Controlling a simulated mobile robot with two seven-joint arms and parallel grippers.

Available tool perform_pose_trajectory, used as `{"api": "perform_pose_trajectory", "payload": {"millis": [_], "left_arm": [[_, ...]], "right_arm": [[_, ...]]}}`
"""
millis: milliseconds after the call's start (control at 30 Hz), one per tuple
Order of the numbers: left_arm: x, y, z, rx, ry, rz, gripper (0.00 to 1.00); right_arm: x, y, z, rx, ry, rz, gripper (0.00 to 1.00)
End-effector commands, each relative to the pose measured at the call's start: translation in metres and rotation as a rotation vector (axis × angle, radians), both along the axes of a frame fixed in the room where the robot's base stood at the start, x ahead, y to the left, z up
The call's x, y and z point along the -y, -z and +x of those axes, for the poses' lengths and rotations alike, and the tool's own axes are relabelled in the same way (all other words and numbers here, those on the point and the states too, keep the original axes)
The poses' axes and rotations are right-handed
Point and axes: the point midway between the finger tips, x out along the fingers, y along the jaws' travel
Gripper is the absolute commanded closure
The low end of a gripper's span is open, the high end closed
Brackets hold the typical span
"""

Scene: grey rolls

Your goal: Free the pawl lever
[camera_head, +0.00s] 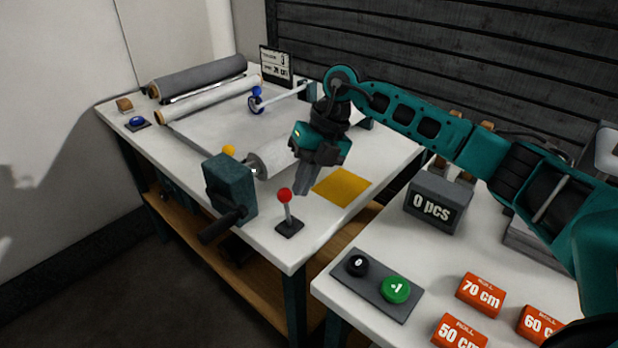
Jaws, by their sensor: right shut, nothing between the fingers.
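A small lever with a red ball knob (284,195) stands on a dark base plate (289,228) near the table's front right corner. I take it to be the pawl lever. It leans slightly to the left. My right gripper (303,190) is shut and empty, pointing down just right of and behind the red knob. A small gap seems to lie between them, but I cannot tell the depth. A teal gearbox with a dark crank handle (231,187) sits at the table's front edge, left of the lever. A grey-white roll (278,157) lies behind it, partly hidden by my gripper.
A yellow square (342,186) lies flat right of my gripper. The right table holds a "0 pcs" box (437,204), a panel with black and green buttons (377,285) and orange roll labels (480,294). Grey and white rolls (203,74) lie at the back left.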

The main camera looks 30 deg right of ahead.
Motion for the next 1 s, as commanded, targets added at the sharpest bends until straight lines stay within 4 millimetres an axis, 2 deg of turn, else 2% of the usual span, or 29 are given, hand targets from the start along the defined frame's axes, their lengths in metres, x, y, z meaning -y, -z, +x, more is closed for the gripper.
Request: {"api": "perform_pose_trajectory", "payload": {"millis": [233,433,633,1000], "left_arm": [[-0.001,-0.004,0.0,0.0,0.0,0.002,0.41],[-0.006,-0.017,0.0,0.015,-0.006,0.012,0.41],[-0.013,-0.007,-0.004,0.001,-0.017,0.024,0.41],[-0.012,-0.006,-0.006,-0.005,-0.015,0.023,0.41]], "right_arm": [[-0.003,-0.003,-0.001,0.008,-0.003,-0.025,1.0],[-0.02,-0.007,-0.007,0.06,-0.008,-0.171,1.0],[-0.044,-0.001,-0.015,0.075,-0.002,-0.216,1.0],[-0.048,0.001,-0.018,0.07,-0.004,-0.213,1.0]]}}
